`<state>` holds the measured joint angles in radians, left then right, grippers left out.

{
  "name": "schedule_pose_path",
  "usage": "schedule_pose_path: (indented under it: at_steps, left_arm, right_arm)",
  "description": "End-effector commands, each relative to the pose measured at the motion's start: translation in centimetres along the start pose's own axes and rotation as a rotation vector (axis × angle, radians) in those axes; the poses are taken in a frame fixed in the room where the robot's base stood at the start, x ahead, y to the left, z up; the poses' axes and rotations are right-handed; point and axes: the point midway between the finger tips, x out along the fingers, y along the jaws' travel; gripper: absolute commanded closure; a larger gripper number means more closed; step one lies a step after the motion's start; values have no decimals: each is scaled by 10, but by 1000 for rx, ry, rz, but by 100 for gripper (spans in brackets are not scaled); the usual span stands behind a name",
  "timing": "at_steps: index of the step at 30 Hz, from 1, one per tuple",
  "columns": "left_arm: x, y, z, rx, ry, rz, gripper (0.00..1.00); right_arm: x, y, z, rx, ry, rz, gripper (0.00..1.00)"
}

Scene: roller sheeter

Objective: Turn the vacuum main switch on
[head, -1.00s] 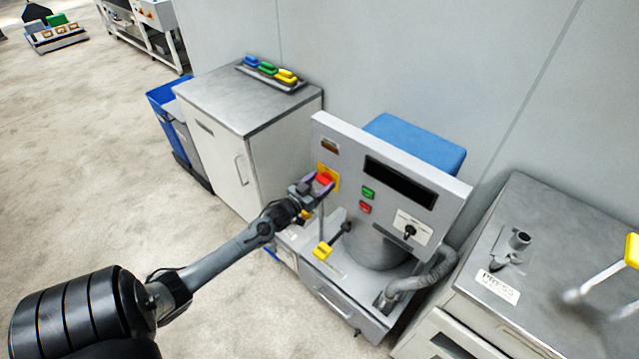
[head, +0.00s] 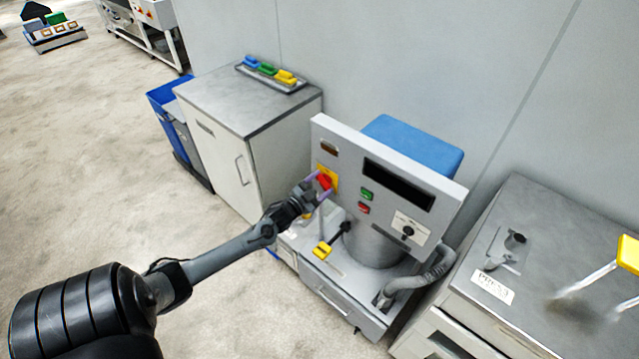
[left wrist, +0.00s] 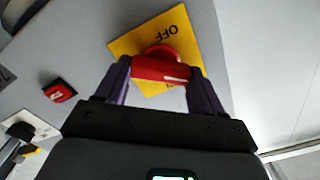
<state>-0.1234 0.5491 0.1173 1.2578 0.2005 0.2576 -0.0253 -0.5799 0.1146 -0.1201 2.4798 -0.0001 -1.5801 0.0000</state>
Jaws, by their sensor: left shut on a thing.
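The vacuum main switch is a red rotary handle (head: 325,182) on a yellow plate (head: 333,171) at the left of the grey panel (head: 345,148). My left gripper (head: 318,187) is at the switch, with its purple fingers on either side of the handle. In the left wrist view, the fingers (left wrist: 160,82) are shut on the red handle (left wrist: 165,68). The yellow plate (left wrist: 180,28) reads OFF, upside down in that view; its other label is mostly hidden behind the handle. My right gripper is not in view.
Green (head: 366,194) and red (head: 363,208) buttons and a black selector knob (head: 407,231) are on the same panel. A yellow-tipped lever (head: 322,250) stands below. A cabinet (head: 240,100) is at left, and a press cabinet (head: 560,240) at right.

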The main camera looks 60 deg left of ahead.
Motion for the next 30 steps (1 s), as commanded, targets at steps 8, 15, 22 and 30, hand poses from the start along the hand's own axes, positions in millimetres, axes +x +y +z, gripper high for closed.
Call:
schedule_pose_path:
  at_steps: [8,15,22,30]
  left_arm:
    - [0,0,-1,266,2,0,62]
    - [0,1,0,493,2,0,62]
    - [0,2,0,690,2,-1,62]
    - [0,3,0,853,2,-1,62]
  right_arm:
    - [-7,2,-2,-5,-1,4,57]
    - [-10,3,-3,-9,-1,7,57]
    - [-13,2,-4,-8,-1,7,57]
    - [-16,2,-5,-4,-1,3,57]
